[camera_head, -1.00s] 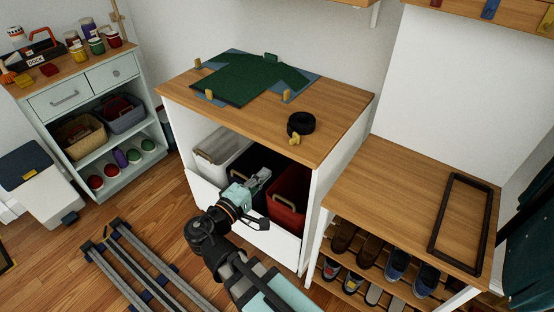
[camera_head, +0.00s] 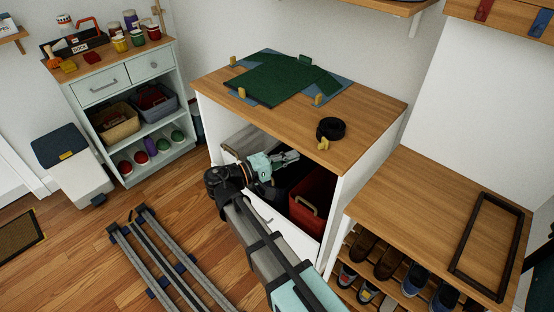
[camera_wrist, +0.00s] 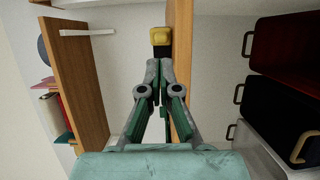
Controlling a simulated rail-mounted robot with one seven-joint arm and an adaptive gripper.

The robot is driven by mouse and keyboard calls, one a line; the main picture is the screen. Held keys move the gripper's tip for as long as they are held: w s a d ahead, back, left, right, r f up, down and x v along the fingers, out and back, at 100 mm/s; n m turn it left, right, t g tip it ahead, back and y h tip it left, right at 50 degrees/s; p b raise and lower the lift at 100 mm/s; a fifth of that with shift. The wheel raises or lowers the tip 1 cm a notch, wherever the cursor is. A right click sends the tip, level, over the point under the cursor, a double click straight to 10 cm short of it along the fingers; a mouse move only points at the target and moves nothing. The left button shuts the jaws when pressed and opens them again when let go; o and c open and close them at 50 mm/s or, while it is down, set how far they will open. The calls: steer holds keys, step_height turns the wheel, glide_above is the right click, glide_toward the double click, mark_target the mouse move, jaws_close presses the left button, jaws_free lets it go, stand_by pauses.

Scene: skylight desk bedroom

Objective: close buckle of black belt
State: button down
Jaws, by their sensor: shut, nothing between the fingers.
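A black coiled loop (camera_head: 331,128), which may be the black belt, lies on the wooden cabinet top (camera_head: 370,115) near its front edge. I cannot make out a buckle on it, and it does not show in the wrist view. A small yellow clip (camera_head: 323,144) sits at the front edge beside the coil. It also shows in the wrist view (camera_wrist: 160,36), just beyond my fingertips. My gripper (camera_head: 297,155) is shut and empty, in front of and below the cabinet top's edge. Its closed fingers (camera_wrist: 160,64) point towards the yellow clip; contact cannot be told.
Green and blue cloth (camera_head: 270,80) lies on the cabinet top among more yellow clips. Below are a red bin (camera_head: 313,195) and other bins. A lower bench (camera_head: 430,200) at the right carries a dark rectangular frame (camera_head: 463,242), with shoes beneath. The cabinet top around the coil is clear.

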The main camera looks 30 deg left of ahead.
mark_target(318, 146)
steer(key=p+x, duration=0.1)
steer(key=x, duration=0.5)
steer(key=shift+w+d, duration=0.2)
steer(key=shift+w, duration=0.15)
